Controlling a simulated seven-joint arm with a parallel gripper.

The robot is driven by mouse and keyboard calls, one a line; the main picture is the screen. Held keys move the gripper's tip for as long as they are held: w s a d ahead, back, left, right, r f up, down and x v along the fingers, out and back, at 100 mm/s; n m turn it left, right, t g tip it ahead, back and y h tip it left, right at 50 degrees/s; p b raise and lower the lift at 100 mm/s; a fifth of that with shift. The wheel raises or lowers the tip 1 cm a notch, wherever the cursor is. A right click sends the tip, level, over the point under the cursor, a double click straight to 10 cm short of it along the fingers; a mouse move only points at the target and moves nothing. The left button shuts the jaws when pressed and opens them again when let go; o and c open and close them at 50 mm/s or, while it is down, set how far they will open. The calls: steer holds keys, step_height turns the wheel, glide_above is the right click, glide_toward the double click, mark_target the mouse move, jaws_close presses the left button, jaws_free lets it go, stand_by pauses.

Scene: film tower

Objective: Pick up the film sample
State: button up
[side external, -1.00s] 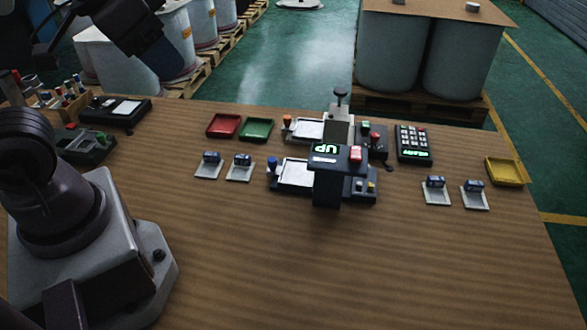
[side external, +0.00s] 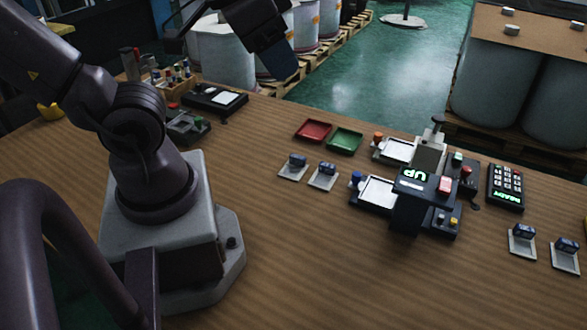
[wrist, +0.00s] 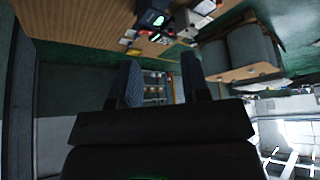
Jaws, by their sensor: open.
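Small dark-blue pieces on pale square stands look like the film samples, though which one is meant I cannot tell. In the side view one left piece (side external: 298,161) and another left piece (side external: 327,169) stand near the red and green trays. One right piece (side external: 524,232) and another right piece (side external: 568,247) stand near the right edge. My gripper (wrist: 160,78) is open and empty in the wrist view, its two fingers apart. It is raised away from the wooden table, far from all these pieces. In the side view my arm's end is cut off at the top.
A black machine with an "UP" display (side external: 425,185) stands mid-table. A red tray (side external: 313,131), a green tray (side external: 345,140) and a keypad (side external: 506,188) lie around it. A marker rack (side external: 172,82) is at the back left. The front table is clear.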

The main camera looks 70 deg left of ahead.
steer(key=shift+o, duration=0.4)
steer(key=shift+a, duration=0.1)
steer(key=m+g, duration=0.6)
steer(key=m, duration=0.3)
glide_above(296, 156)
steer(key=f, duration=2.8)
steer(key=shift+w+a+f, duration=0.2)
steer(key=shift+w+f, duration=0.05)
steer(key=shift+f, duration=0.05)
steer(key=f, duration=0.5)
steer(key=shift+s+d+f, duration=0.2)
steer(key=shift+s+f, duration=0.1)
